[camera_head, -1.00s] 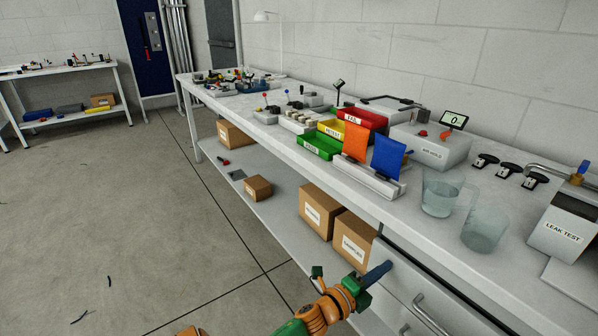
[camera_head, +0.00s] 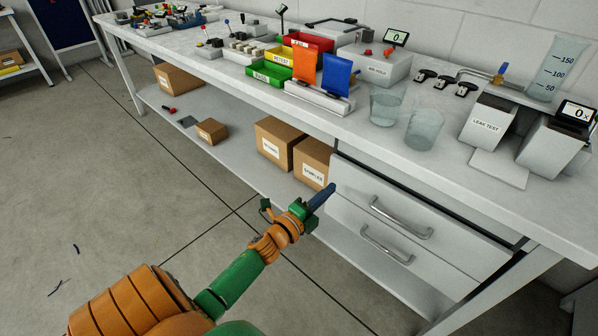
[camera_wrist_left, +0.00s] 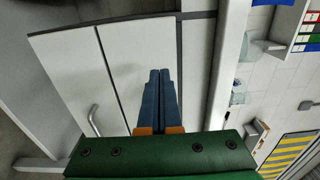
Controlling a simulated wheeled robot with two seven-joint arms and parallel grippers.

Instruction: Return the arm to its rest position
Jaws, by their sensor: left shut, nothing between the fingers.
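My left arm, orange and green, comes in from the lower left in the head view. Its gripper (camera_head: 322,197) has blue fingers and is in front of the workbench, below the tabletop and just left of the drawers. In the left wrist view the two blue fingers (camera_wrist_left: 157,88) lie side by side, shut with nothing between them, in front of the white drawer fronts (camera_wrist_left: 85,75). My right gripper is not in view.
The long white workbench (camera_head: 450,185) carries colored bins (camera_head: 268,73), two clear beakers (camera_head: 424,130) and a leak test unit (camera_head: 487,125). Cardboard boxes (camera_head: 277,141) sit on its lower shelf. Drawer handles (camera_head: 400,218) stick out near the gripper.

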